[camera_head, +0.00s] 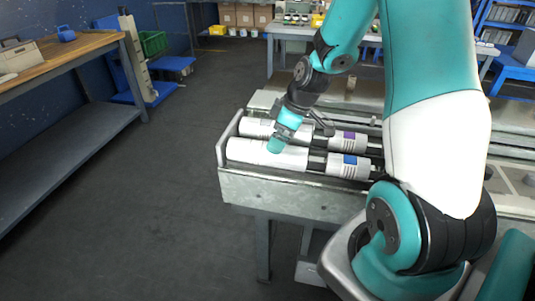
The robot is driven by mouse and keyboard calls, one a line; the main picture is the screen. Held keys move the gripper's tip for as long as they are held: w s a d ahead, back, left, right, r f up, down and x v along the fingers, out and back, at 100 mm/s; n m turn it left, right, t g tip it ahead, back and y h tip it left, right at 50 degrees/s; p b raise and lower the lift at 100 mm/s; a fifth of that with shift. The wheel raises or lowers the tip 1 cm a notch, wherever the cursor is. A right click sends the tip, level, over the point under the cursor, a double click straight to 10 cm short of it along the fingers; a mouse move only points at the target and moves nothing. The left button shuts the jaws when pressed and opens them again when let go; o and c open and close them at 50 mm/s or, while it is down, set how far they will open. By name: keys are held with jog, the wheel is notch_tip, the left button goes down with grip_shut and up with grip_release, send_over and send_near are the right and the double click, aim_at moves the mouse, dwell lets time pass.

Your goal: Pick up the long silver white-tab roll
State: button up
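Two long pale rolls lie side by side in a metal frame on the machine. The near roll (252,151) ends on the right in a section with a blue tab (350,160). The far roll (253,127) ends in a section with a purple tab (349,136). I cannot make out a white tab on either. My gripper (287,131) is over the left half of the rolls and covers part of both. Its fingers are too small and overlapped to tell whether they are open, or whether they touch a roll.
The grey machine bench (290,190) carries the frame, with a raised end plate (229,137) left of the rolls. A wooden workbench (75,55) stands at left, with a green crate (152,43) behind it. The floor (150,180) between is clear.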

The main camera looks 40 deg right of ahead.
aim_at(268, 154)
jog(key=x, duration=0.6)
jog(key=shift+w+a+p, duration=0.3)
jog(key=shift+w+p, duration=0.05)
jog(key=shift+p, duration=0.05)
jog(key=shift+c, duration=0.5)
jog(key=c, duration=1.5)
jog(key=shift+o, duration=0.2)
